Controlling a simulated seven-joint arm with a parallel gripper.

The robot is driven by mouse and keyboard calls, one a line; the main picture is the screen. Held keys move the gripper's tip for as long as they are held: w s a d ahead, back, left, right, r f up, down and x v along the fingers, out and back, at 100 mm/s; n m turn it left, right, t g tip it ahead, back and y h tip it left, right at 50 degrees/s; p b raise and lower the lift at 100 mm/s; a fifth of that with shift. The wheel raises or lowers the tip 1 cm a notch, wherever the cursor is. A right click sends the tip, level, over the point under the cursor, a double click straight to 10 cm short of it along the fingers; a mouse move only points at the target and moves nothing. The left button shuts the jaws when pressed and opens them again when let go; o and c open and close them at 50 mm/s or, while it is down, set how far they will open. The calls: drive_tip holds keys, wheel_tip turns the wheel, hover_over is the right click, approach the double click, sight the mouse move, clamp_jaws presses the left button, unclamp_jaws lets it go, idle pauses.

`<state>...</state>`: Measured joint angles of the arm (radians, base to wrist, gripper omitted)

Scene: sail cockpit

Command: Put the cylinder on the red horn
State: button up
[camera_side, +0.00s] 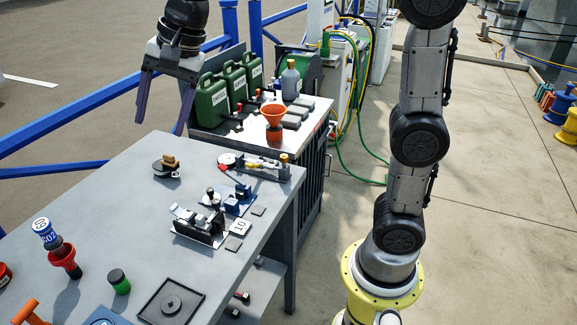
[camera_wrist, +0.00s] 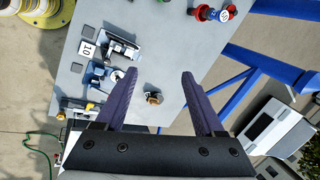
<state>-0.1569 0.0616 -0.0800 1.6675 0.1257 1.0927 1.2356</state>
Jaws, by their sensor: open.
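A small cylinder (camera_side: 47,232) with a blue and white label stands at the table's left side in the side view. A red flared piece (camera_side: 66,264), possibly the red horn, is directly below it; the two appear to touch, with a dark section between. Another red piece (camera_side: 4,274) is cut off at the left edge. In the wrist view the labelled cylinder (camera_wrist: 222,15) is at the top right. My gripper (camera_side: 160,127) is open and empty above the table's far edge, away from the cylinder. Its fingers (camera_wrist: 160,73) point down, well apart.
A brown knob on a black disc (camera_side: 167,164) lies beneath my gripper. Small latch fixtures (camera_side: 202,225) stand at right. Green jerrycans (camera_side: 212,101) and an orange funnel (camera_side: 273,115) stand behind.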

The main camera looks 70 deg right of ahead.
drive_tip(key=s+d+f+n, duration=0.3)
drive_tip(key=s+n, duration=0.1)
drive_tip(key=s, duration=0.4)
drive_tip(key=s+d+f+n+h, duration=0.1)
drive_tip(key=s+d+f+n, duration=0.2)
drive_tip(key=s, duration=0.5)
drive_tip(key=s+d+f+n+t+h, duration=0.1)
drive_tip(key=s+d+f+n, duration=0.2)
drive_tip(key=s, duration=0.5)
drive_tip(key=f+n, duration=0.1)
drive_tip(key=n, duration=0.1)
drive_tip(key=shift+f+n, duration=0.15)
drive_tip(key=shift+n, duration=0.25)
